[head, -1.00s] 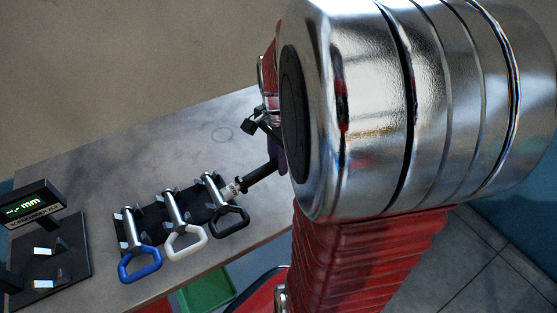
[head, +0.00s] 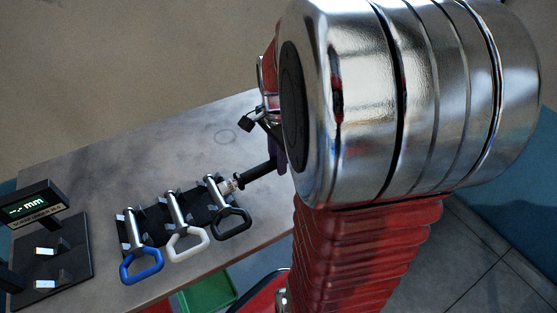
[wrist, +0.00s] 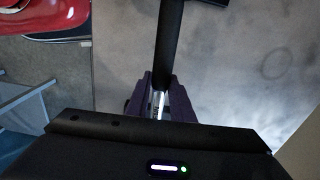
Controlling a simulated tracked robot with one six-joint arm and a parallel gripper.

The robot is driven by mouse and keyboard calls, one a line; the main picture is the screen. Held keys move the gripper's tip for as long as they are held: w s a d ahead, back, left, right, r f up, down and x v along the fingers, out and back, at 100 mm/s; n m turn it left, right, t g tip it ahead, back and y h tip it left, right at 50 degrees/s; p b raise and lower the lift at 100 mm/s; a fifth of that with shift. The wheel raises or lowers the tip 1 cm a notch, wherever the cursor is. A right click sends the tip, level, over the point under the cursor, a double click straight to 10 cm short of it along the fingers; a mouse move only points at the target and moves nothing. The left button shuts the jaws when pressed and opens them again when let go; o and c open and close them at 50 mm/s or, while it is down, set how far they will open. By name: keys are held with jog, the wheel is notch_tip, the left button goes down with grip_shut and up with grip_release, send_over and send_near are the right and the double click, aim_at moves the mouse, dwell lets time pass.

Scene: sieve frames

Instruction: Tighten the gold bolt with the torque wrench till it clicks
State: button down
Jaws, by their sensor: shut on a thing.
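A black rod-shaped tool (head: 258,172), which looks like the torque wrench, is at the right end of the rack in the head view. Its silvery end is close to the rack's black-handled piece; I cannot tell whether they touch. In the wrist view the black rod (wrist: 169,45) runs up from my gripper (wrist: 158,100), whose purple jaws are shut around its bright metal part. In the head view my arm hides most of the gripper. I cannot make out the gold bolt.
A dark rack (head: 155,229) on the grey table (head: 100,157) holds metal-shafted pieces with blue (head: 143,276), white (head: 188,256) and black (head: 232,233) handles. A readout (head: 33,207) with a dark stand is at left. A green bin (head: 208,289) is below the table edge. The back of the table is clear.

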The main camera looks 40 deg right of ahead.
jog(key=shift+w+d+r+m, duration=0.1)
jog(key=shift+w+d+m, duration=0.1)
jog(key=shift+w+m, duration=0.4)
jog(key=shift+w+d+f+m, duration=0.1)
jog(key=shift+w+d+m, duration=0.15)
jog(key=shift+w+m, duration=0.35)
jog(key=shift+w+d+r+m, duration=0.1)
jog(key=shift+w+d+m, duration=0.1)
jog(key=shift+w+m, duration=0.4)
dwell(1.4)
jog(key=shift+s+a+n, duration=0.2)
jog(key=shift+s+n, duration=0.15)
jog(key=shift+n, duration=0.15)
dwell(0.4)
jog(key=shift+r, duration=0.15)
jog(key=shift+r, duration=2.3)
jog(key=shift+s, duration=0.1)
